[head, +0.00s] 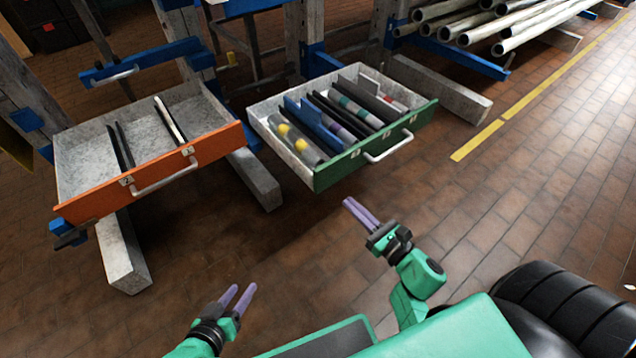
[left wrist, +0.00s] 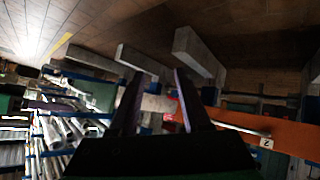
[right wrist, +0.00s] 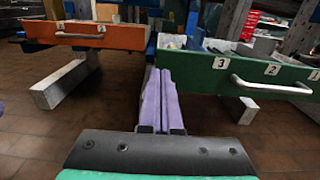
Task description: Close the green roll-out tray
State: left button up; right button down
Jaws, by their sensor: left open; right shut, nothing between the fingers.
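The green roll-out tray (head: 345,162) is pulled out from the rack and holds several tubes and dividers. Its front panel has a silver handle (head: 389,146), which also shows in the right wrist view (right wrist: 270,86). My right gripper (head: 360,213) is shut and empty, in front of and below the green tray's front, apart from it. In the right wrist view its fingers (right wrist: 161,98) are together, left of the handle. My left gripper (head: 238,298) is open and empty, low over the floor nearer my base, away from both trays. It also shows in the left wrist view (left wrist: 157,95).
An orange tray (head: 150,173) with a silver handle is also pulled out, left of the green one. Concrete feet (head: 255,180) stick out below the trays. Pipes (head: 490,22) lie on the rack at back right. The brick floor before the trays is clear.

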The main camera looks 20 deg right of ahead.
aim_at(318, 173)
pick_arm(q)
jog(key=shift+d+f+t+h+b, duration=0.2)
jog(key=shift+d+t+b, duration=0.1)
jog(key=shift+d+t, duration=0.15)
jog(key=shift+d+f+t+h+b, duration=0.1)
jog(key=shift+d+t+h+b, duration=0.15)
jog(key=shift+d+t, duration=0.15)
pick_arm(e)
jog(key=x, duration=1)
jog(key=shift+w, duration=0.3)
jog(key=shift+a, duration=0.1)
